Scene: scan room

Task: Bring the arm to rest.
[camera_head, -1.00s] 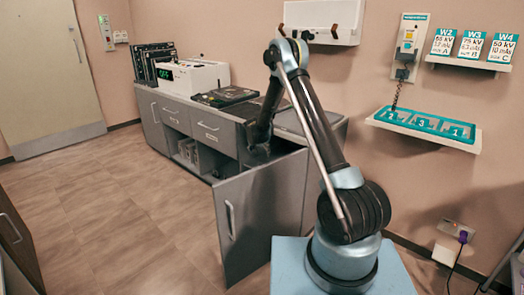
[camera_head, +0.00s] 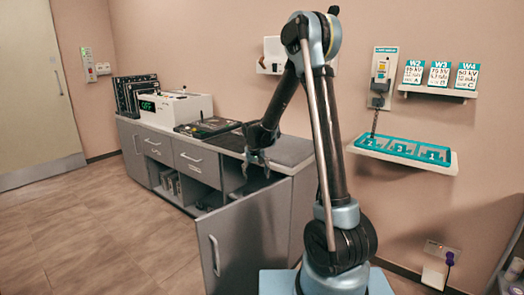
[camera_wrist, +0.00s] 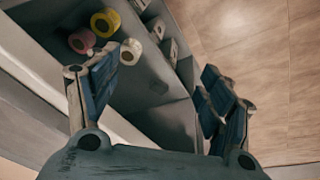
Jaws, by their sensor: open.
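My gripper (camera_head: 257,164) is open and empty in the head view. It hangs at the open end of the grey cabinet (camera_head: 185,160), above the top edge of the swung-open cabinet door (camera_head: 255,240). My arm rises steeply from its base and bends down at the elbow to the gripper. In the wrist view, the two fingers of my gripper (camera_wrist: 158,95) are spread wide apart with nothing between them. Beyond them is the cabinet's inside, with a yellow roll (camera_wrist: 105,22), a pink roll (camera_wrist: 82,40) and a pale roll (camera_wrist: 130,51).
A white device with a green "OFF" display (camera_head: 175,107) and a dark tray (camera_head: 208,127) stand on the cabinet. A wall shelf holds a teal numbered tray (camera_head: 403,150). A handset unit (camera_head: 382,75) hangs above it. Open floor (camera_head: 90,230) lies at left.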

